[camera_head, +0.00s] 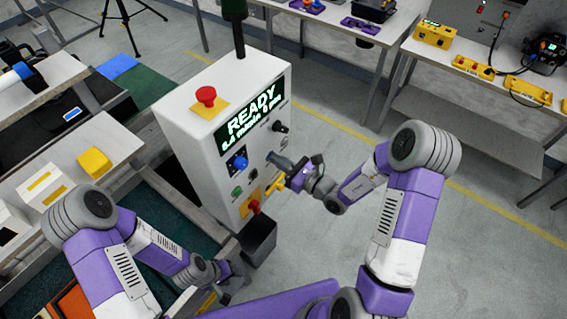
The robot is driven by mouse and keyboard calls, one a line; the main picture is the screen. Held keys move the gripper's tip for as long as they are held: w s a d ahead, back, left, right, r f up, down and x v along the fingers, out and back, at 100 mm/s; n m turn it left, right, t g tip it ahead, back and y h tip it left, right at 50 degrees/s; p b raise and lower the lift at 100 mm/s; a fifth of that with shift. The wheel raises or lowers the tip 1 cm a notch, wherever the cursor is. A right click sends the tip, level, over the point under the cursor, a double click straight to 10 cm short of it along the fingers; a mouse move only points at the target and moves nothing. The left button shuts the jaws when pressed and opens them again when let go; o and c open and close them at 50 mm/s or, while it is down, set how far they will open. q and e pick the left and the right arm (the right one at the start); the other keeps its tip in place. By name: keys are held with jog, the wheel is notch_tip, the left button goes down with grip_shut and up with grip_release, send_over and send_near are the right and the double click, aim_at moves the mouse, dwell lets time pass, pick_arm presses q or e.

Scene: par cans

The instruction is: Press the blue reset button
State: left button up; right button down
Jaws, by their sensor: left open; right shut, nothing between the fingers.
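The blue reset button (239,162) is a round blue knob on the front face of a white control box (195,140), below a lit screen (252,120) that reads "READY". My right gripper (274,160) is shut and empty, close to the front face, to the right of the blue button. A gap shows between it and the button; whether the fingertips touch the panel I cannot tell. My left gripper (238,273) is low at the bottom of the view, beside a dark bin (259,243), away from the button. It is open, though its fingers are hard to make out.
A red mushroom button (206,95) tops the box. The front also has a black knob (280,127), a green button (237,191), a red button (254,206) and a yellow part (275,187). A table (470,120) stands behind right; open floor (480,240) lies right.

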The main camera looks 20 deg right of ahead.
jog(key=shift+w+a+r, duration=0.2)
jog(key=shift+w+a, duration=0.05)
jog(key=shift+a, duration=0.05)
jog(key=v, duration=1.4)
jog(key=shift+s+d+f, duration=0.15)
jog(key=shift+d+f, duration=0.05)
jog(key=shift+d, duration=0.1)
jog(key=shift+a, duration=0.1)
